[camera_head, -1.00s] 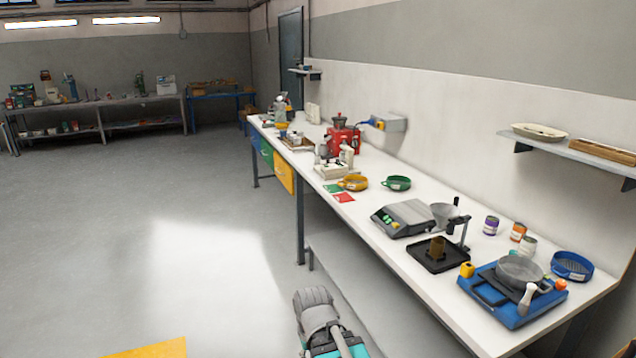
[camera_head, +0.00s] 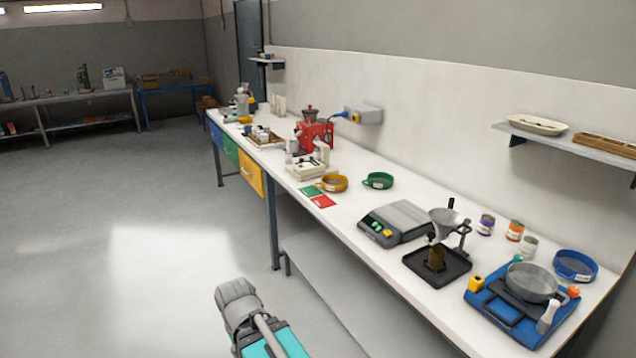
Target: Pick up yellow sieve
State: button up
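The yellow sieve (camera_head: 333,183) is a shallow round orange-yellow ring with a small white label. Part of my arm shows at the bottom of the head view, in front of the bench and well short of the sieve. My gripper's fingers cannot be made out, so whether it is open or shut does not show.
A green sieve (camera_head: 378,181) lies right of the yellow one. A scale (camera_head: 396,222), a funnel stand (camera_head: 447,226) and a blue device with a pan (camera_head: 520,305) stand nearer right. A red machine (camera_head: 316,134) stands behind. The floor (camera_head: 120,220) at left is clear.

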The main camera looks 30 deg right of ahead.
aim_at(331, 182)
jog(key=z, duration=0.15)
jog(key=i, duration=0.75)
jog(key=z, duration=0.65)
jog(key=i, duration=0.6)
jog(key=z, duration=0.45)
jog(key=k, duration=0.9)
jog(key=z, duration=0.15)
jog(key=i, duration=0.75)
jog(key=u, duration=0.05)
